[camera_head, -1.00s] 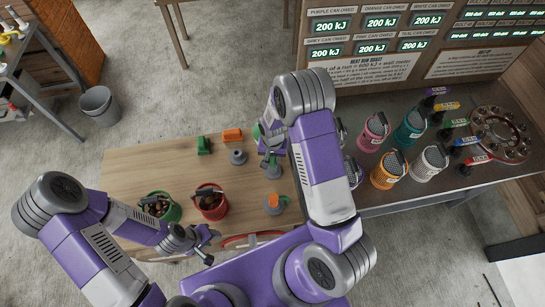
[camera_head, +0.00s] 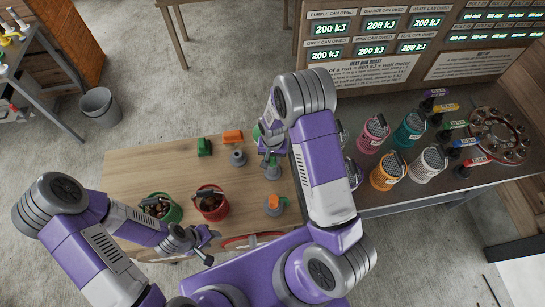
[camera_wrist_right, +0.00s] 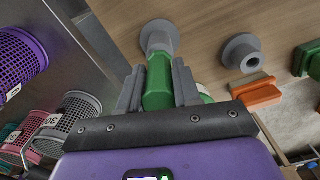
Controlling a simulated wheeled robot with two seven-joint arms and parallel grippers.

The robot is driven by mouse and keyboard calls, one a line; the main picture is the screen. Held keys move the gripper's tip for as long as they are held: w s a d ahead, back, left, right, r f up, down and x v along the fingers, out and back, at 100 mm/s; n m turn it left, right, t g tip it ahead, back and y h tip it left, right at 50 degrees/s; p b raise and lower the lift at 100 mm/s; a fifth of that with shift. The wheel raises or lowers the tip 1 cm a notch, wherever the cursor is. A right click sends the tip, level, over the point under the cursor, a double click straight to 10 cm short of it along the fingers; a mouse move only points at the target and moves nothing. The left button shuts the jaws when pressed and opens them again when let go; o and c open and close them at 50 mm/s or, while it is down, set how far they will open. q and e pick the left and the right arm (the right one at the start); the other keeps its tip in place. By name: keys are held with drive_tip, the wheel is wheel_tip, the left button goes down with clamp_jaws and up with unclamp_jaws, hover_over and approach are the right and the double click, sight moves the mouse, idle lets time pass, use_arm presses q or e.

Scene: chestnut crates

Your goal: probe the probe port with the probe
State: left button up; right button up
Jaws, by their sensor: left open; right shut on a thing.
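My right gripper (camera_head: 270,151) is shut on a green-handled tool, which I take to be the probe (camera_wrist_right: 158,82). In the right wrist view its green body stands between the two grey fingers. A grey round base (camera_wrist_right: 158,38) is just beyond its end; I cannot tell whether they touch. A second grey round fitting with a dark hole (camera_wrist_right: 241,52), perhaps the probe port, stands empty beside it. It also shows in the head view (camera_head: 238,158). My left gripper (camera_head: 211,246) is open and empty near the table's front edge.
A green block (camera_head: 204,146) and an orange block (camera_head: 232,136) lie behind the fittings. A grey fitting with an orange top (camera_head: 275,204) stands in front. A green bucket (camera_head: 175,213) and a red bucket (camera_head: 221,213) stand left. Several coloured cans stand on the dark counter right.

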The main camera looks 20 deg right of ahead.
clamp_jaws()
drive_tip(key=shift+r, duration=0.1)
drive_tip(key=shift+r+p, duration=2.1)
drive_tip(key=shift+r, duration=0.95)
